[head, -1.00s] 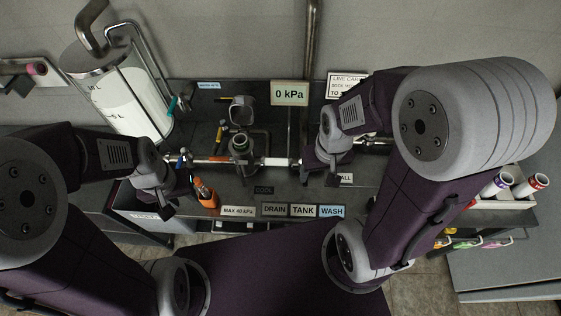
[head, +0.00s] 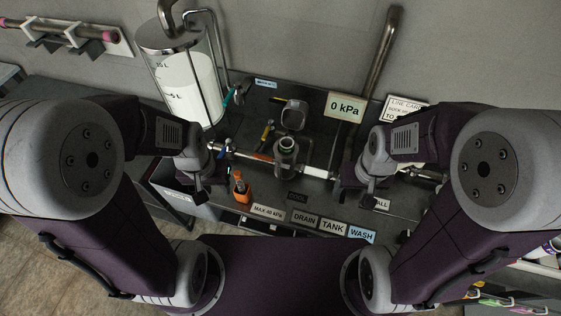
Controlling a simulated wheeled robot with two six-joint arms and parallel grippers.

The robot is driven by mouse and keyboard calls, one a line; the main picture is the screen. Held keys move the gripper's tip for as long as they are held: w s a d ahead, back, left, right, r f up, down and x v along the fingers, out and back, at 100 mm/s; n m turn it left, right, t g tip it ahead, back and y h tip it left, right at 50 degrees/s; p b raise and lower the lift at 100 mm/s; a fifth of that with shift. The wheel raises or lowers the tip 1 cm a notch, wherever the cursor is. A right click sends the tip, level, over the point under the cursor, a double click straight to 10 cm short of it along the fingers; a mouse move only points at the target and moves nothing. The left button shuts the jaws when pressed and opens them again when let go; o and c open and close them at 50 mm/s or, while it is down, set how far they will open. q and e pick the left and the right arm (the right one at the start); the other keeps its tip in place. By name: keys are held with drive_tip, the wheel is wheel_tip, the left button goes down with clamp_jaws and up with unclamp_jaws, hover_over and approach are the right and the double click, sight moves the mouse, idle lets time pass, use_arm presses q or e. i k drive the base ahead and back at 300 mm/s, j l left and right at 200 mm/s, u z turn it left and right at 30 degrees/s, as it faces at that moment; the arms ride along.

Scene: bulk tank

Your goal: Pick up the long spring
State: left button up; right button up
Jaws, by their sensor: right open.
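No thing in the head view can be told for certain to be a long spring. A long slim brownish rod with pink ends (head: 72,27) lies across a white wall bracket at the upper left; it is too small to tell whether it is coiled. My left gripper (head: 203,193) is at the left end of the bench, just left of an orange-bodied tool, its fingers too dark to read. My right gripper (head: 364,196) is open over the right part of the bench, near the horizontal pipe. Both grippers are far from the rod.
A clear tank (head: 188,85) stands behind the bench, beside bent metal pipes. A horizontal pipe (head: 255,157) with an upright fitting (head: 286,150) crosses the bench. The orange-bodied tool (head: 241,190) stands near the front edge. A 0 kPa sign (head: 345,106) is at the back.

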sight(241, 185)
drive_tip(key=j+z, duration=0.45)
drive_tip(key=k+j+z, duration=0.1)
drive_tip(key=j+z, duration=0.3)
drive_tip(key=k+j+z, duration=0.1)
drive_tip(key=j+z, duration=0.15)
drive_tip(key=z, duration=0.2)
drive_tip(key=k+j+z, duration=0.15)
drive_tip(key=j+z, duration=0.25)
drive_tip(key=k+j+z, duration=0.15)
drive_tip(key=z, duration=0.3)
drive_tip(key=k, duration=0.05)
